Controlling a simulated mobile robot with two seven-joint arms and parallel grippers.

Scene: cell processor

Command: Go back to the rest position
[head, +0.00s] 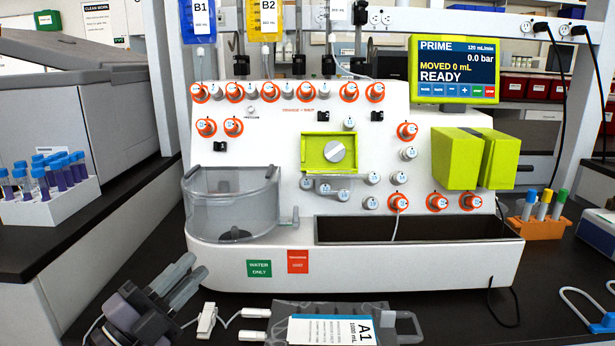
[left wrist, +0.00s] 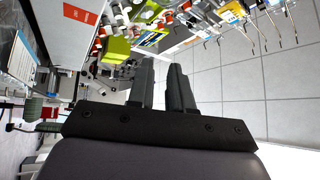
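My left gripper (head: 196,266) is low at the left of the head view, in front of the white cell processor (head: 345,270) and above the dark bench. Its two grey fingers are apart with nothing between them. In the left wrist view the gripper (left wrist: 161,66) also shows a gap between its fingers, and the machine appears turned on its side behind them. My right gripper is in neither view.
A bag marked A1 (head: 365,330) lies on the bench at the front, with a white clamp (head: 207,320) and tubing beside it. A tube rack (head: 60,207) stands left, an orange rack (head: 536,228) right. Bags B1 (head: 200,20) and B2 (head: 266,20) hang above.

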